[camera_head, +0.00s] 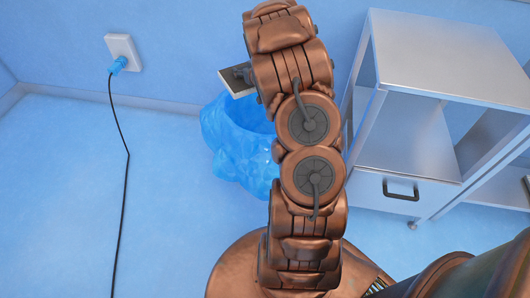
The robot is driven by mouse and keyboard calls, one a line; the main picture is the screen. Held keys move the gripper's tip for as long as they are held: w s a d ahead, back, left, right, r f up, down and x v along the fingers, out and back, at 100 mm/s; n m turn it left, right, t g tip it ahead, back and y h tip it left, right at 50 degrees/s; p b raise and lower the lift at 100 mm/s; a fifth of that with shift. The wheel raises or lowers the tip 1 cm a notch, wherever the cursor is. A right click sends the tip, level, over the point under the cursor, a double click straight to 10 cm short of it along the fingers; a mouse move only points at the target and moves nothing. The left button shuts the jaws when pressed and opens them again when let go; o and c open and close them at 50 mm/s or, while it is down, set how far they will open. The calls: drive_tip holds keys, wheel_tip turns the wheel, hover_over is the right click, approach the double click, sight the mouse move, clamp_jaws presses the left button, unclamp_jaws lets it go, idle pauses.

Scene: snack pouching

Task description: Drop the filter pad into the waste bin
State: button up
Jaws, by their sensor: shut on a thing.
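The filter pad (238,89) is a thin flat pale-edged piece with a grey face, seen at the left side of my arm's far end. My gripper (246,74) is mostly hidden behind my copper arm; only a small dark part shows against the pad. It is shut on the pad. The waste bin (236,148) is covered by a crumpled blue translucent liner and stands on the floor near the wall. In the picture the pad appears at the bin's upper edge, seemingly above its opening. My arm hides the right part of the bin; the height gap is unclear.
A metal cabinet (437,62) with an open shelf and a drawer (401,194) stands right of the bin. A wall socket (123,53) holds a blue plug with a black cable (127,155) running across the floor. The blue floor (60,200) at left is otherwise clear.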

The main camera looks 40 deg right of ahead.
drive_tip(key=s+d+f+b, duration=0.2)
drive_tip(key=d+f+b, duration=0.1)
drive_tip(key=f, duration=0.4)
drive_tip(key=s+d+f+b, duration=0.3)
drive_tip(key=d+f+b, duration=0.1)
drive_tip(key=f, duration=0.3)
drive_tip(key=shift+s+b, duration=0.15)
drive_tip(key=shift+b, duration=0.35)
drive_tip(key=o, duration=1.4)
drive_tip(key=shift+r, duration=4.95)
